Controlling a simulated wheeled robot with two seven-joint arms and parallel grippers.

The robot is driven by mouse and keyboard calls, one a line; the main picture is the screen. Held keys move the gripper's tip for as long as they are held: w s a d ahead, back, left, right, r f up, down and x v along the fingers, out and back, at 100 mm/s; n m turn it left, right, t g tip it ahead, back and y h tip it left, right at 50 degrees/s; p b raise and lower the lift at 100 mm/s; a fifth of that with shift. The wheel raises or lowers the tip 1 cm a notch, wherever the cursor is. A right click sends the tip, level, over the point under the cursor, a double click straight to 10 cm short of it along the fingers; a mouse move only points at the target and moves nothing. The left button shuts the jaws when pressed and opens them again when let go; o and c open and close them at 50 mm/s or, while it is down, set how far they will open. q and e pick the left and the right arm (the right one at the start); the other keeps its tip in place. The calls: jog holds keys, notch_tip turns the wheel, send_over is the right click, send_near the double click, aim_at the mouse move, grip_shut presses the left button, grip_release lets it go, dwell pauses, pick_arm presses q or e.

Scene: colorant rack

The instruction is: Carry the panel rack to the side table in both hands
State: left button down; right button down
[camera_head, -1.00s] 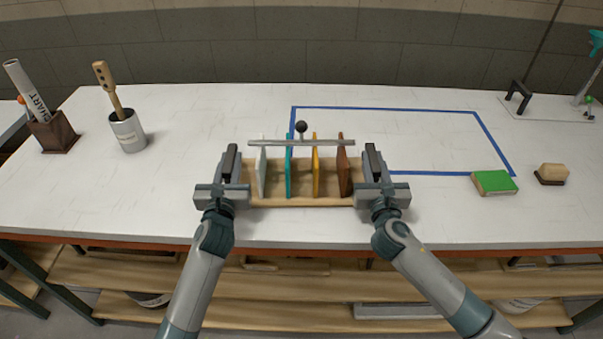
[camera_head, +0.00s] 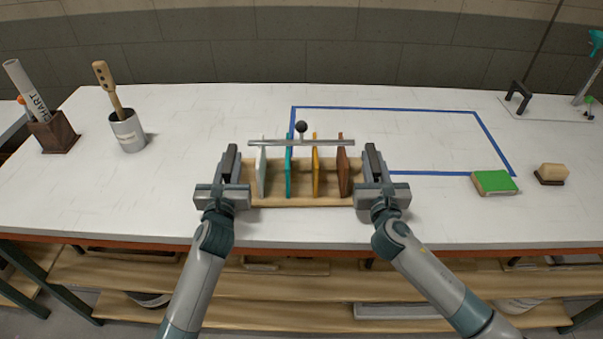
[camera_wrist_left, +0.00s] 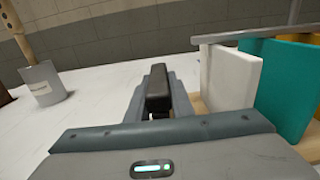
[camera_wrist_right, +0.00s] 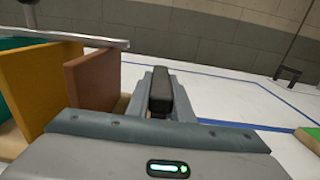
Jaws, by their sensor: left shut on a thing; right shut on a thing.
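The panel rack (camera_head: 300,200) is a pale wooden tray holding a white panel (camera_head: 262,172), a teal panel (camera_head: 288,172), an orange panel (camera_head: 316,172) and a brown panel (camera_head: 343,172). A grey bar (camera_head: 310,143) with a black knob (camera_head: 301,126) runs across above them. My left gripper (camera_head: 231,168) is shut on the rack's left end, and my right gripper (camera_head: 372,168) is shut on its right end. The grippers hide both ends. The rack looks level; I cannot tell whether it touches the table. No side table is clearly identifiable; a pale surface (camera_head: 10,118) shows at the far left.
The white table (camera_head: 180,205) has a blue tape outline (camera_head: 390,109) behind the rack. A green block (camera_head: 494,182) and a brush (camera_head: 551,174) lie at the right. A grey can (camera_head: 127,131) and a brown holder (camera_head: 53,134) stand at the left.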

aim_at(229, 156)
pick_arm(q)
jog(key=shift+r, duration=0.3)
pick_arm(e)
jog(key=shift+r, duration=0.25)
